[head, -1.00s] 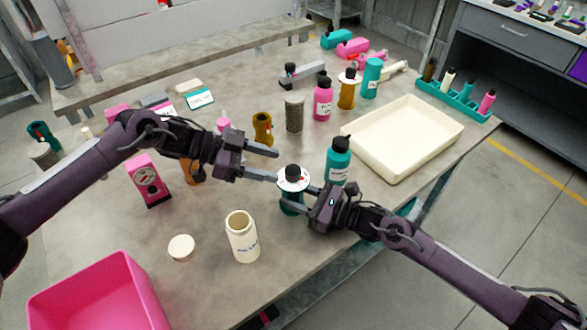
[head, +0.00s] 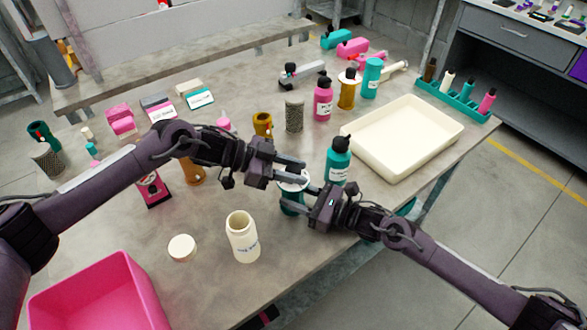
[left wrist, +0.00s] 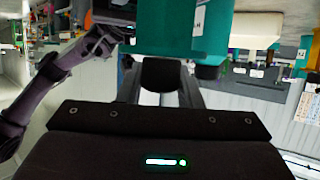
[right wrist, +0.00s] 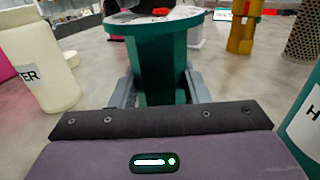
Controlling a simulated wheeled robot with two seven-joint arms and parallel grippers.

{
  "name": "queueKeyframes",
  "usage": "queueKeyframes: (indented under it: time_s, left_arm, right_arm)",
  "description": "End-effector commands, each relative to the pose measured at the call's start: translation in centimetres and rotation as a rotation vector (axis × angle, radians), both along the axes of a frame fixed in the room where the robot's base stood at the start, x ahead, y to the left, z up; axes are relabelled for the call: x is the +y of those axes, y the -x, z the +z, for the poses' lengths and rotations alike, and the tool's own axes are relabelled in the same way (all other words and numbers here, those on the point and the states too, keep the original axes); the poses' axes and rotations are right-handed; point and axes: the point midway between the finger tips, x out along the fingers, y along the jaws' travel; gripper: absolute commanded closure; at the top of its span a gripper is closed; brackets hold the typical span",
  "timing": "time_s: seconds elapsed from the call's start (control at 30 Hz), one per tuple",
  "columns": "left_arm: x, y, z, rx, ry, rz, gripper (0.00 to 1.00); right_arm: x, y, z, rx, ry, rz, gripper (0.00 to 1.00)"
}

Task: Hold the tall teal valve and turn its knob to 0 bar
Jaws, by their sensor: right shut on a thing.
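The tall teal valve (head: 291,207) stands upright on the table, with a white dial on top. In the right wrist view, its teal body (right wrist: 160,62) is between my right fingers, and the dial rim (right wrist: 150,24) shows a red mark. My right gripper (head: 306,193) is shut on the body from the right. My left gripper (head: 298,172) is open at the valve's top, its fingers apart at dial height and covering much of the dial and knob. In the left wrist view, a black part (left wrist: 160,75) shows between the fingers. The dial reading cannot be read.
A teal bottle (head: 338,165) with a black cap stands close behind on the right. A cream jar (head: 243,240) stands in front on the left, with its lid (head: 181,248) beside it. A cream tray (head: 440,150) lies on the right. A pink bin (head: 95,290) is front left.

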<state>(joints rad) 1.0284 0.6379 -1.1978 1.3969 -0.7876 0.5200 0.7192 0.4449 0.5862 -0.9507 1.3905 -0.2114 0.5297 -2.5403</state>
Motion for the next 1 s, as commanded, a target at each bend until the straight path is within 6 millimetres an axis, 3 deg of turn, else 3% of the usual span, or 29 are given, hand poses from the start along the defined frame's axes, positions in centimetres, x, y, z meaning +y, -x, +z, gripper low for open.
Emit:
queueKeyframes:
  time_s: [0.1, 0.47, 1.0]
  left_arm:
    - [0.02, -0.03, 0.01, 0.0, 0.0, 0.001, 0.91]
    - [-0.06, -0.14, -0.09, -0.001, -0.005, -0.07, 0.91]
    - [-0.42, 0.29, -0.42, 0.011, -0.005, -0.42, 0.91]
  right_arm:
    - [-0.01, 0.04, -0.08, 0.001, 0.0, 0.0, 0.93]
    - [-0.01, 0.04, -0.07, 0.0, 0.001, 0.0, 0.93]
    - [0.08, 0.07, -0.04, 0.001, 0.0, 0.002, 0.93]
